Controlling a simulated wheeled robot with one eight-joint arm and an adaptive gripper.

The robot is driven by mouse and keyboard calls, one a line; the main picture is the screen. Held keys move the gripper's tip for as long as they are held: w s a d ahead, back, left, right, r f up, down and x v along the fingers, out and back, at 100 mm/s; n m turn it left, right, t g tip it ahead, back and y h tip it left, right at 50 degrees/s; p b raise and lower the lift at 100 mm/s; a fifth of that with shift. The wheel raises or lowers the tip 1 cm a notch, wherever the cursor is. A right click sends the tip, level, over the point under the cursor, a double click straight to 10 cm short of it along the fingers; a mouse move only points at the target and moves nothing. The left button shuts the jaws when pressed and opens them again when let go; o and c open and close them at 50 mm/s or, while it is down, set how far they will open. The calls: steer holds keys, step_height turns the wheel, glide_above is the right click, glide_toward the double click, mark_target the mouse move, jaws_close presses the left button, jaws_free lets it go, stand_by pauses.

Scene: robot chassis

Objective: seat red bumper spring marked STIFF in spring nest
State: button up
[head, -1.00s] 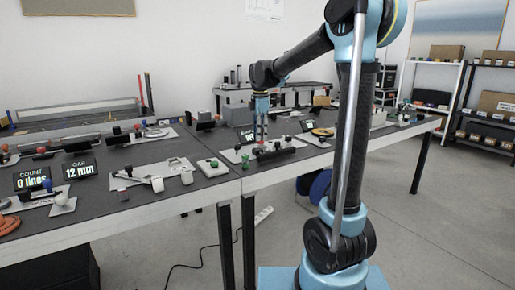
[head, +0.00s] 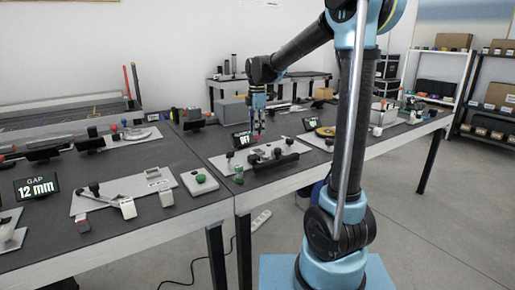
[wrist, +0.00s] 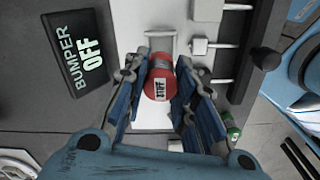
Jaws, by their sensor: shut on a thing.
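The red spring (wrist: 159,83) is a short red cylinder with a pale label reading STIFF, its first letter partly cut off. My gripper (wrist: 162,70) is shut on it, with blue fingers on both sides. In the head view my gripper (head: 257,132) points down over the bumper fixture's pale plate (head: 233,161), and a bit of red shows at its tips. In the wrist view the plate (wrist: 158,17) lies beneath the spring. I cannot make out the spring nest for certain; the fingers and spring hide part of the plate.
A display reading BUMPER OFF (wrist: 81,57) stands left of the spring. A green cylinder (wrist: 231,130) stands right of my fingers. A black rack (head: 276,162) lies along the plate's front. Other fixtures crowd the bench on both sides.

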mark_target(257, 138)
steer(key=shift+f, duration=3.6)
steer(key=o, duration=1.1)
steer(key=shift+c, duration=0.2)
steer(key=shift+s, duration=0.1)
